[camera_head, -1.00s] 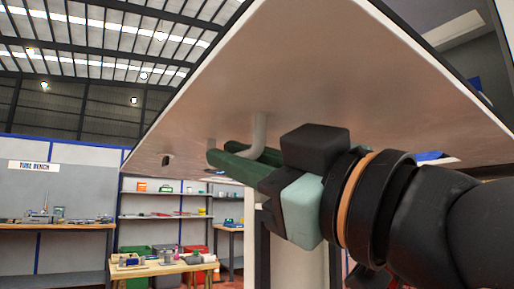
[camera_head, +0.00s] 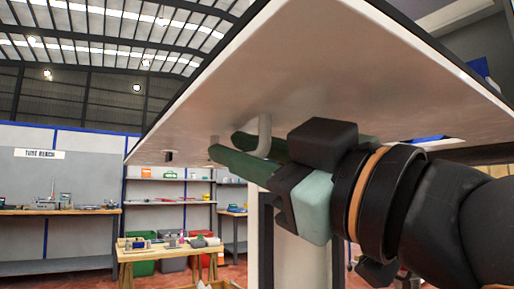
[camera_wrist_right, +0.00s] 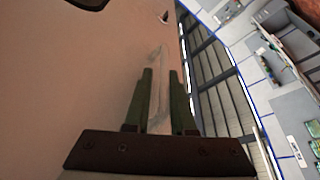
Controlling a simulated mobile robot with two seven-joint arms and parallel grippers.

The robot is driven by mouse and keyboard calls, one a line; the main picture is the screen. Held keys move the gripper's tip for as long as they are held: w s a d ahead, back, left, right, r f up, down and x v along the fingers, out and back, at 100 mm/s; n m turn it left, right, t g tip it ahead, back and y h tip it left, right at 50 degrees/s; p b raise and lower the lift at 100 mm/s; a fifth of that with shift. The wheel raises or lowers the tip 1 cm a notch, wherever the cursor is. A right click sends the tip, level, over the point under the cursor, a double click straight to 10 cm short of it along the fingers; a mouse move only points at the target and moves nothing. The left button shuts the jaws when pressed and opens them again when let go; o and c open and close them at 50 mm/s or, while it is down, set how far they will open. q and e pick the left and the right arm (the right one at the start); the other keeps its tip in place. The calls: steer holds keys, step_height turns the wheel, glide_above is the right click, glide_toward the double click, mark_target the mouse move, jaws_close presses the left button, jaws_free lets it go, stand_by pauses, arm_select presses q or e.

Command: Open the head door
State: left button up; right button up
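The head door (camera_head: 330,75) is a large pale panel with a dark edge, raised and tilted overhead in the head view. Its handle (camera_head: 265,132) is a pale bent bar on the underside. My right gripper (camera_head: 235,153) has its green fingers on either side of the handle bar. In the right wrist view the handle (camera_wrist_right: 158,85) lies between the fingers of the right gripper (camera_wrist_right: 160,95), which look closed on it. The fingers and gripper body hide part of the handle. My left gripper is not in view.
A pale column (camera_head: 300,262) stands below the door. Behind are a wooden table (camera_head: 170,253) with small items, shelves (camera_head: 168,202), and a long bench (camera_head: 60,212) at the left. Open floor shows at lower left.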

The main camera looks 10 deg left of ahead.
steer(key=shift+s+d, duration=0.4)
steer(key=shift+d, duration=0.05)
steer(key=v, duration=1.1)
steer(key=shift+p, duration=0.35)
steer(key=shift+s+d, duration=0.1)
steer(key=shift+d, duration=0.05)
steer(key=shift+f, duration=0.1)
steer(key=b+v, duration=0.5)
steer(key=v, duration=0.9)
steer(key=shift+d, duration=0.3)
steer(key=shift+f+b, duration=0.1)
steer(key=shift+b, duration=0.25)
